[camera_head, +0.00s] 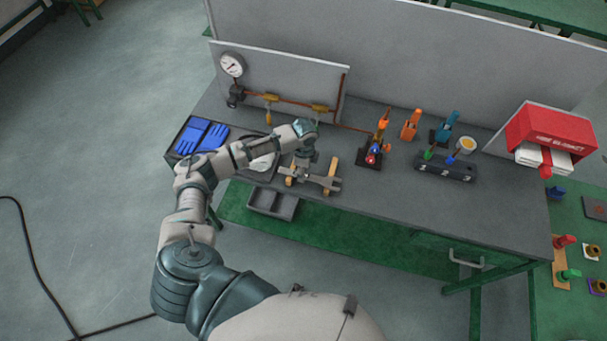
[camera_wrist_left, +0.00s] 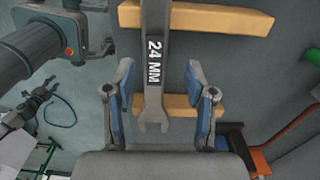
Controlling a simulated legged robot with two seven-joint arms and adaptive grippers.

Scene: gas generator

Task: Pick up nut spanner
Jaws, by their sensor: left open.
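The nut spanner (camera_head: 321,181) is a grey wrench lying across two wooden strips on the grey workbench. In the left wrist view the spanner (camera_wrist_left: 154,70) is marked "24 MM", and its open jaw end points down the picture. My left gripper (camera_head: 306,172) is over the spanner in the head view. In the left wrist view its two blue-padded fingers (camera_wrist_left: 161,98) are apart, one on each side of the spanner's lower end. Neither finger visibly touches it. My right gripper is not seen.
Wooden strips (camera_wrist_left: 210,17) support the spanner. A gauge (camera_head: 232,65) with copper piping stands behind. Orange and blue tools (camera_head: 410,124), a dark holder (camera_head: 445,166) and a red box (camera_head: 551,130) stand to the right. The bench front right is clear.

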